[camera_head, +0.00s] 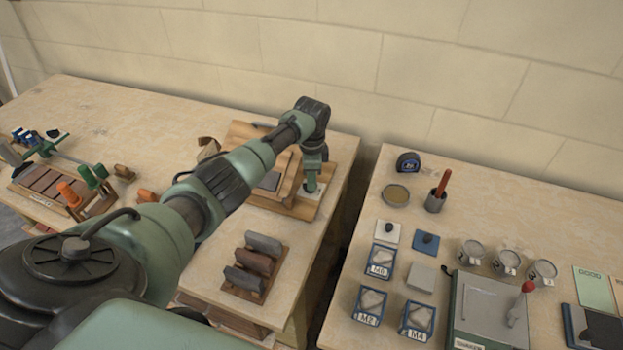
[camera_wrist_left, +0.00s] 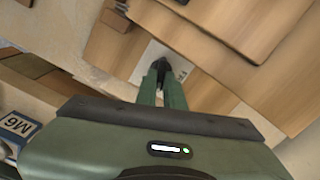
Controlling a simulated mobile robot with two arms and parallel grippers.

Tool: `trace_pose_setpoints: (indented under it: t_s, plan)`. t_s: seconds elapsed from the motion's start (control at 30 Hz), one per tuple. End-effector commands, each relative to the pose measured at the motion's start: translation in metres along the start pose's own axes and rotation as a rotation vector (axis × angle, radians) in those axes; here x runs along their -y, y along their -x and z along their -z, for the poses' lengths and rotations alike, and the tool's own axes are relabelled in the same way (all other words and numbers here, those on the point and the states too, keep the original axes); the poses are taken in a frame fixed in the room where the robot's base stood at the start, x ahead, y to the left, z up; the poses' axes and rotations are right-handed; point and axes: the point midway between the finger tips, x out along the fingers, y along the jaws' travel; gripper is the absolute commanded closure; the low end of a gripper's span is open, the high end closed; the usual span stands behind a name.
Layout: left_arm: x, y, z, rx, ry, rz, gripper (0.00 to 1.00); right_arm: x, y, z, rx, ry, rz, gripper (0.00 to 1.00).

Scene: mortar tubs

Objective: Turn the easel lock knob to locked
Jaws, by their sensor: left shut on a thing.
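The wooden easel (camera_head: 243,132) stands at the back right of the left table, its boards filling much of the left wrist view (camera_wrist_left: 230,25). A white label plate (camera_wrist_left: 148,56) lies on the easel's wood, with lettering partly hidden by the fingers. A small dark lock knob (camera_wrist_left: 160,64) sits over this plate. My left gripper (camera_head: 311,184) reaches down at the easel's right side. In the wrist view its green fingers (camera_wrist_left: 161,76) are close together, shut on the knob. The knob's pointer and the lettering are too hidden to read. My right gripper is not in view.
A rack of dark blocks (camera_head: 252,270) stands in front of the easel. A gap separates this table from the right table, which holds a tape measure (camera_head: 408,162), a pot with a red stick (camera_head: 437,198), labelled blue boxes (camera_head: 382,260) and several cups.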

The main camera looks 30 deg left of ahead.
Motion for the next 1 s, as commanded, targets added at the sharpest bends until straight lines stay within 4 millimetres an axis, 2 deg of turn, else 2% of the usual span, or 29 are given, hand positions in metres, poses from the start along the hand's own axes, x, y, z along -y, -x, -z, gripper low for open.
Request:
trace_pose_setpoints:
  t_s: [0.2,0.5,1.0]
  plan:
    - [0.0009,0.0025,0.0009,-0.004,-0.175,0.006,1.00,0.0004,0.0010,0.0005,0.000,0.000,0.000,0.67]
    - [0.0001,0.0025,0.0010,-0.004,-0.335,0.006,1.00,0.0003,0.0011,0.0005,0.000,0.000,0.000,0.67]
    - [0.0000,0.0029,0.0010,-0.004,-0.397,0.007,1.00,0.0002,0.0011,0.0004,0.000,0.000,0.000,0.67]
